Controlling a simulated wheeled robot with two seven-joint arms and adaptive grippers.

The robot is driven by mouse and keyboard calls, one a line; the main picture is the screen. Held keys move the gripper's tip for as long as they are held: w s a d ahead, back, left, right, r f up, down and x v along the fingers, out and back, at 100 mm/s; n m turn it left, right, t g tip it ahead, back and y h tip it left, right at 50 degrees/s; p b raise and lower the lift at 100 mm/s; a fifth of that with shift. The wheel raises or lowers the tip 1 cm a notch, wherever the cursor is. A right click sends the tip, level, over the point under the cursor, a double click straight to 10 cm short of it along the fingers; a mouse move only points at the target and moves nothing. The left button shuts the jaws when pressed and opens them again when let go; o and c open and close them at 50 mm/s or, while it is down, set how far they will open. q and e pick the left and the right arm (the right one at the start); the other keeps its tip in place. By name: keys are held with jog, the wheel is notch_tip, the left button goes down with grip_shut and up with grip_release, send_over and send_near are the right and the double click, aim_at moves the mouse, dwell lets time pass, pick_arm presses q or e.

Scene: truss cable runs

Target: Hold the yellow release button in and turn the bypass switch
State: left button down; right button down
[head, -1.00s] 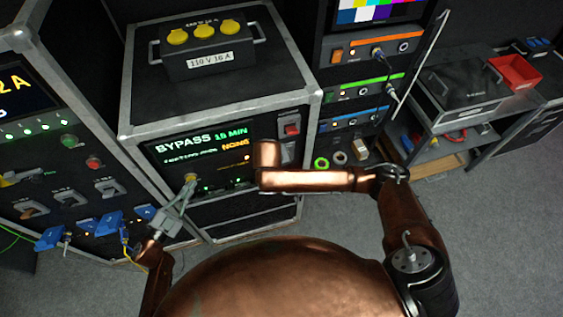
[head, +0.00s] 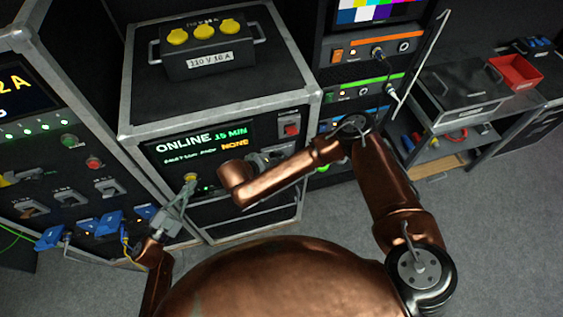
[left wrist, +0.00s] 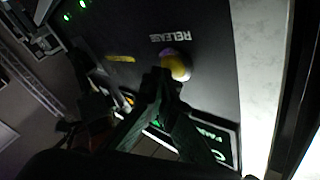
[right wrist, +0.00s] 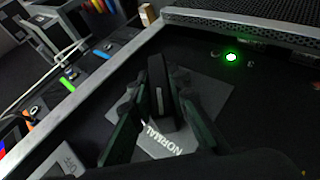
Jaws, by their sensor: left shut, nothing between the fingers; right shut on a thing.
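The yellow release button (left wrist: 176,66) sits on a black panel beside the printed word RELEASE. My left gripper (left wrist: 160,82) is shut and empty, its fingertips against the button or very close to it; the button (head: 190,177) is partly covered in the head view. The bypass switch (right wrist: 158,84) has a black handle on a grey plate marked NORMAL. My right gripper (right wrist: 157,98) is shut on that handle, one finger on each side. In the head view my right arm hides most of the switch. The panel display (head: 200,144) reads ONLINE 15 MIN.
A green lamp (right wrist: 231,57) glows near the switch. A black box with yellow sockets (head: 208,50) stands on the case. Blue plugs (head: 108,224) hang at the left rack.

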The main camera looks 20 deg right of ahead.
jog(key=shift+w+a+r, duration=0.15)
jog(key=c, duration=1.8)
grip_release()
jog(key=shift+w, duration=0.1)
jog(key=shift+c, duration=0.2)
pick_arm(q)
jog(key=shift+w+f, duration=0.1)
pick_arm(e)
jog(key=v, duration=1.2)
pick_arm(q)
jog(key=shift+s+p, duration=0.4)
jog(key=shift+s, duration=0.6)
pick_arm(e)
jog(key=shift+r, duration=0.35)
